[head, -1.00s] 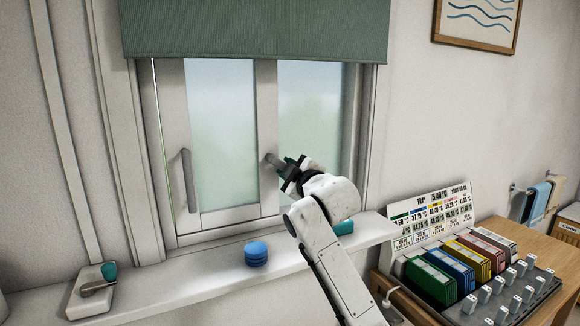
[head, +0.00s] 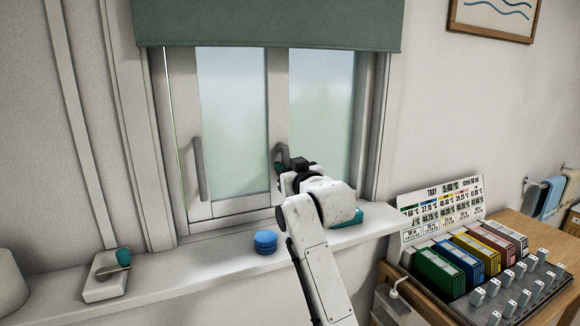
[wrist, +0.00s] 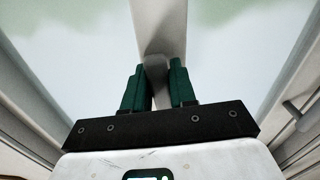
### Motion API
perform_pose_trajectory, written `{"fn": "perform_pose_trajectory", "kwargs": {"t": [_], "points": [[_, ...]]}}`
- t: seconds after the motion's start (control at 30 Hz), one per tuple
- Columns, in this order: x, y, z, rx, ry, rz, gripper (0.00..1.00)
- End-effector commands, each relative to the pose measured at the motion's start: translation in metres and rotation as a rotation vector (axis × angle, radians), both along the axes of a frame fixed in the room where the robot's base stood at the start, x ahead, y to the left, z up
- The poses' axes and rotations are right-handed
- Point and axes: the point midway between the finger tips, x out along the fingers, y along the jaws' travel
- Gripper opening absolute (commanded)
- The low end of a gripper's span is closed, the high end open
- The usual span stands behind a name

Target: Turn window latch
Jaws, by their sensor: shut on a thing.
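The window (head: 232,214) has two frosted panes with a pale central post. A grey latch handle (head: 281,154) sits on that post, mostly hidden by my gripper in the head view. A second grey handle (head: 199,172) hangs down on the left sash. My gripper (head: 290,165) with dark green fingers is at the central latch. In the wrist view my gripper's fingers (wrist: 159,86) stand either side of the grey latch (wrist: 156,68), shut on it. The exact contact is hard to see.
The sill holds a blue round stack (head: 265,242), a teal block (head: 346,229) and a white tray (head: 104,288) at left. A green blind (head: 268,25) hangs above. A wooden desk (head: 516,226) at right carries coloured boxes (head: 462,260) and a sign (head: 440,207).

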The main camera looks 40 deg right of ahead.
Motion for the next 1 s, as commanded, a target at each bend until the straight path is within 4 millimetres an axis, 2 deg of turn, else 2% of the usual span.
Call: {"fn": "perform_pose_trajectory", "kwargs": {"t": [0.3, 0.8, 0.83, 1.0], "points": [[0.0015, 0.0046, -0.0029, 0.100, -0.022, 0.000, 0.00], [0.0018, 0.0053, -0.0029, 0.116, -0.027, 0.000, 0.00], [0.0019, 0.0054, -0.0029, 0.116, -0.028, 0.001, 0.29], [0.0017, 0.0053, -0.0019, 0.113, -0.029, 0.001, 0.45]]}}
